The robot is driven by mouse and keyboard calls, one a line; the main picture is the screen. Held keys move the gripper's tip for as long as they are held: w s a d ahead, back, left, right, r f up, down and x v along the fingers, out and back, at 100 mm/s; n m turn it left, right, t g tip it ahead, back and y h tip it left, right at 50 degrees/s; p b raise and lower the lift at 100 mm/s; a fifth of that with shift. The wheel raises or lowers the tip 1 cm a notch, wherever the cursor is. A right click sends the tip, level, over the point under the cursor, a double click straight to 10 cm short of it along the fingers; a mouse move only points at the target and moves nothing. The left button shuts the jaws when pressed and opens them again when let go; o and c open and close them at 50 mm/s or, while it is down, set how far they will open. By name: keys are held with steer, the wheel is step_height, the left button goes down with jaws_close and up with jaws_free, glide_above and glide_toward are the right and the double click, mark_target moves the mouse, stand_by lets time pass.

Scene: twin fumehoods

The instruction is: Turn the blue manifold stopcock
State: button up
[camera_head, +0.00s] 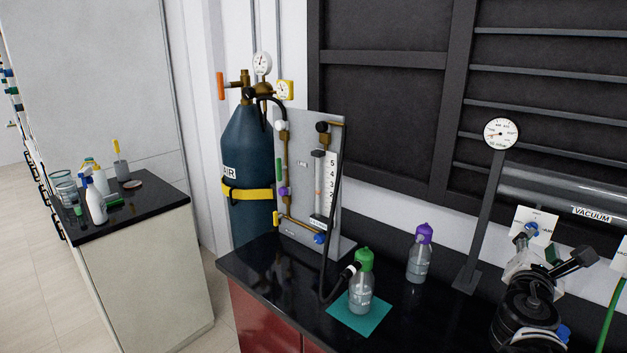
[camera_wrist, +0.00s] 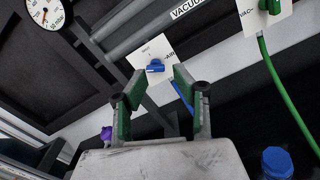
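A blue stopcock handle (camera_head: 531,229) sits on a white plate marked AIR on the back wall, at the right of the head view. It also shows in the wrist view (camera_wrist: 155,66), turned sideways on its plate. My gripper (camera_wrist: 159,80) is open, with its green-padded fingers on either side of the line to this handle. Its fingers look empty, and I cannot tell the exact gap to the handle. In the head view my gripper (camera_head: 540,252) is just below the plate. Another blue knob (camera_head: 320,238) sits low on the grey gauge panel (camera_head: 304,190).
A green-capped bottle (camera_head: 361,285) stands on a teal mat (camera_head: 343,322). A purple-capped bottle (camera_head: 419,258) stands behind it. A gauge stand (camera_head: 485,215) is left of my arm. A green hose (camera_wrist: 285,85) hangs at right, above a blue cap (camera_wrist: 277,162).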

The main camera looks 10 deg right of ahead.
steer(key=s+a+f+n, duration=0.25)
steer(key=a+n, duration=0.35)
steer(key=n, duration=1.1)
steer(key=r+x, duration=0.1)
steer(key=x, duration=1.2)
steer(key=shift+d+b, duration=0.4)
steer(key=shift+d, duration=0.05)
steer(key=shift+w, duration=0.15)
jaws_close()
